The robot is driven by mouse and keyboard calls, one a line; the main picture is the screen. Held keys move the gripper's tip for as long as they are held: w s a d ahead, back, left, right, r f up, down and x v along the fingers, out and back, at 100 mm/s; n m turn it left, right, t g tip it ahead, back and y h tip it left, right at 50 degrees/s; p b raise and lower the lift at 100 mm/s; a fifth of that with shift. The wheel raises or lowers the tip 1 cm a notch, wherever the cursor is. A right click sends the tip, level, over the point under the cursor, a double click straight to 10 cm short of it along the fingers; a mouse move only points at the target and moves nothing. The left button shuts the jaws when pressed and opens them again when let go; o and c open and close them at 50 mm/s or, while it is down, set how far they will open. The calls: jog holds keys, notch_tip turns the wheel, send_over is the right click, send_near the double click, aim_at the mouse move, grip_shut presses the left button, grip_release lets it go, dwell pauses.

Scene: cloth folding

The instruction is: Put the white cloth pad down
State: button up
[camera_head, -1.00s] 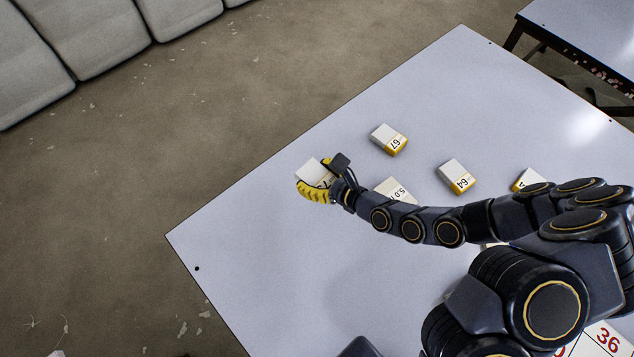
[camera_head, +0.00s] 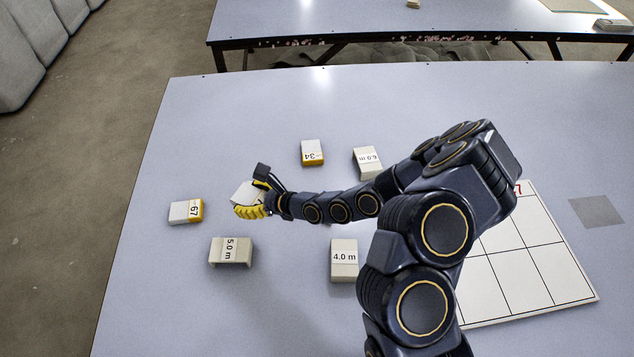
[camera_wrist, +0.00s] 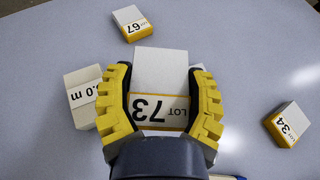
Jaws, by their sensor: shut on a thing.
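My gripper (camera_head: 250,202) is shut on a white block-like piece (camera_head: 241,191), held above the left part of the table. In the wrist view the piece (camera_wrist: 166,65) has a plain white top, a yellow lower edge and a label reading LOT 73. The yellow fingers of my gripper (camera_wrist: 160,78) press on its two sides. It looks like a stiff block; I cannot tell that it is cloth. Its underside is hidden.
Labelled blocks stand around: 67 (camera_head: 185,212), 5.0 m (camera_head: 231,252), 4.0 m (camera_head: 344,259), 34 (camera_head: 312,152) and 6.0 m (camera_head: 367,162). A white gridded board (camera_head: 517,276) lies at the right, near a grey square (camera_head: 596,211). The table's far left is clear.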

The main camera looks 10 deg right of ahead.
jog(key=w+d+m+t+h, duration=0.2)
jog(key=w+d+m, duration=0.1)
jog(key=d, duration=0.6)
jog(key=w+d+m+t+h, duration=0.2)
jog(key=w+d, duration=0.1)
jog(key=d, duration=0.7)
jog(key=m+t+h, duration=0.2)
jog(key=m+h, duration=0.5)
jog(key=h, duration=0.1)
send_over(507, 231)
jog(key=w+a, duration=1)
jog(key=a, duration=0.3)
jog(key=shift+s+d+f, duration=0.1)
jog(key=shift+d, duration=0.05)
jog(key=s+d+m+h, duration=0.1)
jog(key=s+d, duration=0.2)
jog(key=d, duration=0.1)
jog(key=s+d+m+h, duration=0.1)
jog(key=s+d, duration=0.2)
jog(key=d, duration=0.1)
jog(key=s+d+m+g+h, duration=0.1)
jog(key=s+d+m, duration=0.1)
jog(key=s+d, duration=0.1)
jog(key=shift+s+d+h, duration=0.3)
jog(key=shift+d+h, duration=0.1)
jog(key=shift+d, duration=0.45)
jog(key=shift+s+d+f, duration=0.1)
jog(key=shift+f, duration=0.15)
notch_tip(507, 231, down, 7)
jog(key=shift+f, duration=0.15)
